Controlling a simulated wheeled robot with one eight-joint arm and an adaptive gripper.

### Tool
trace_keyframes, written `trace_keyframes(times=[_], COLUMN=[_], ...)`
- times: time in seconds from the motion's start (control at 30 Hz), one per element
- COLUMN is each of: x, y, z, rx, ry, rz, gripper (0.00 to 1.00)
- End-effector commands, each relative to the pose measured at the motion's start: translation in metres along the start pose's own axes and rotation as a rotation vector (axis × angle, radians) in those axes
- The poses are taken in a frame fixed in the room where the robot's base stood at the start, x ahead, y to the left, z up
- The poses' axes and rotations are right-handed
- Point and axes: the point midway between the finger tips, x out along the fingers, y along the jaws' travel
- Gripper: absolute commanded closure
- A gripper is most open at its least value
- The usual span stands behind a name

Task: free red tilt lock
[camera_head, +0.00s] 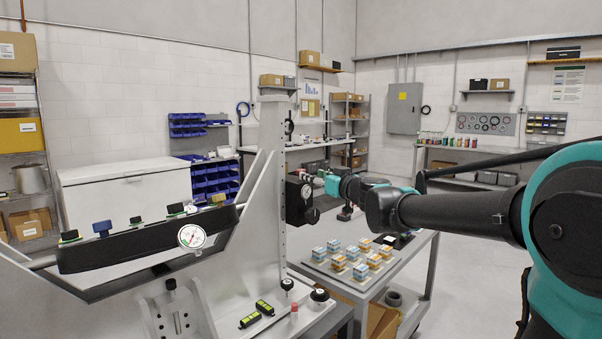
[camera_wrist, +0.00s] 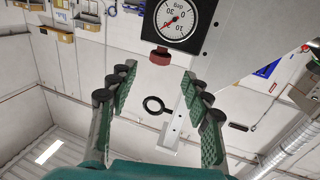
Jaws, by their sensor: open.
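A red knob (camera_wrist: 160,57), which looks like the red tilt lock, sticks out from the black dial housing (camera_wrist: 181,20) in the wrist view. The housing (camera_head: 300,198) is on the upright grey post (camera_head: 271,170) in the head view, where the red knob cannot be made out. My gripper (camera_wrist: 158,82) is open and empty. Its two green-padded fingers stand to either side of the knob in the picture, apart from it. In the head view my gripper (camera_head: 318,183) is beside the housing, partly merged with it.
A tilted black beam (camera_head: 150,242) with a round gauge (camera_head: 191,236) lies left of the post. Loose black-and-yellow parts (camera_head: 257,314) and a small red cylinder (camera_head: 294,312) are on the fixture base. A cart (camera_head: 408,262) with several small boxes stands behind.

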Motion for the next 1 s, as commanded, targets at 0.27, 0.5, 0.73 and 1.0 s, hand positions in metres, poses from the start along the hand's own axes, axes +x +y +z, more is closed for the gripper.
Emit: trace_keyframes(times=[0.27,0.5,0.73,1.0], x=[0.049,0.075,0.081,0.081], y=[0.0,0.0,0.0,0.0], z=[0.0,0.0,0.0,0.0], rx=[0.0,0.0,0.0,0.0], ry=[0.0,0.0,0.0,0.0], rz=[-0.002,-0.001,0.0,0.0], gripper=[0.51,0.51,0.51,0.62])
